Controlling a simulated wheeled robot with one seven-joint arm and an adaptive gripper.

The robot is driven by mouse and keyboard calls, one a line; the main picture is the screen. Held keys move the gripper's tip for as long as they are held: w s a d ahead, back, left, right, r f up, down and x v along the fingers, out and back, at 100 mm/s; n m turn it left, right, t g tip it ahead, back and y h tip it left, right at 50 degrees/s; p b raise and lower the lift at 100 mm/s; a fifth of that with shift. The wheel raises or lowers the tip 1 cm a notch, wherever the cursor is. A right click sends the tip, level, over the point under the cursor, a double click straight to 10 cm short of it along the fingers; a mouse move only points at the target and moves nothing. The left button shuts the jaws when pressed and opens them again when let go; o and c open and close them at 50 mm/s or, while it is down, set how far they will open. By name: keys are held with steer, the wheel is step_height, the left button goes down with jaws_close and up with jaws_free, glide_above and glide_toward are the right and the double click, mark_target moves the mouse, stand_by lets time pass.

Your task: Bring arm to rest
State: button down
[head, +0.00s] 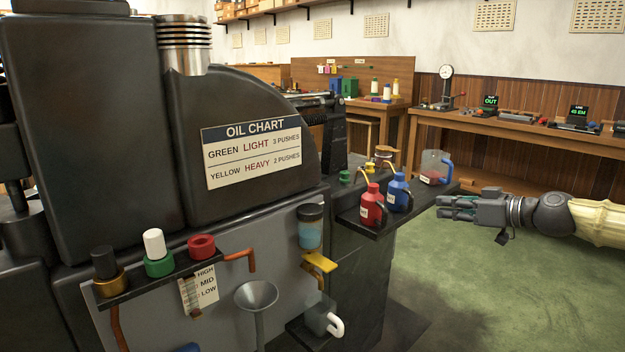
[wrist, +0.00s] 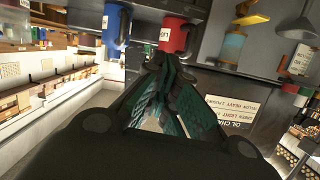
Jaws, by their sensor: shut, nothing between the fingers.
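My gripper (head: 452,208) is at the right in the head view, at the end of my arm, which reaches in from the right edge. Its fingers point left toward the machine's side shelf and touch nothing. In the wrist view my gripper (wrist: 160,68) has its fingertips together with nothing between them. The red can (head: 371,208) and the blue can (head: 398,193) stand on the dark side shelf (head: 380,231), left of my gripper and apart from it. The wrist view shows the red can (wrist: 176,36) and the blue can (wrist: 115,24) beyond the fingertips, upside down.
The large dark machine (head: 100,130) with an oil chart (head: 253,150) fills the left. A clear jug (head: 434,168) with a blue handle stands on the side shelf. A long workbench (head: 520,132) runs along the back wall. The green floor (head: 500,290) below my arm is clear.

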steer(key=s+a+f+m+g+h, duration=0.15)
steer(key=a+f, duration=0.25)
steer(key=f, duration=0.5)
steer(key=s+a+f+m+g, duration=0.1)
steer(key=s+a+f, duration=0.25)
steer(key=f, duration=0.45)
steer(key=s+a+f+m+g+h, duration=0.1)
steer(key=a+f+g, duration=0.1)
steer(key=a+f, duration=0.5)
steer(key=s+a+f+m+g+h, duration=0.1)
steer(key=s+f+g+h, duration=0.1)
steer(key=s+f, duration=0.85)
steer(key=s+f+m+g+h, duration=0.1)
steer(key=s+f+m+g, duration=0.1)
steer(key=s+f, duration=0.9)
steer(key=s+d+f+m+g+h, duration=0.1)
steer(key=s+d+f+h, duration=0.15)
steer(key=s+f, duration=0.55)
steer(key=s+d+f+m+g+h, duration=0.15)
steer(key=s+d+f, duration=0.3)
steer(key=s, duration=0.85)
step_height(320, 180, up, 24)
steer(key=p, duration=2.4)
steer(key=shift+w+a+r+n+h+p, duration=0.15)
steer(key=shift+a+r+n+h+p, duration=0.15)
steer(key=shift+n+h+p, duration=0.1)
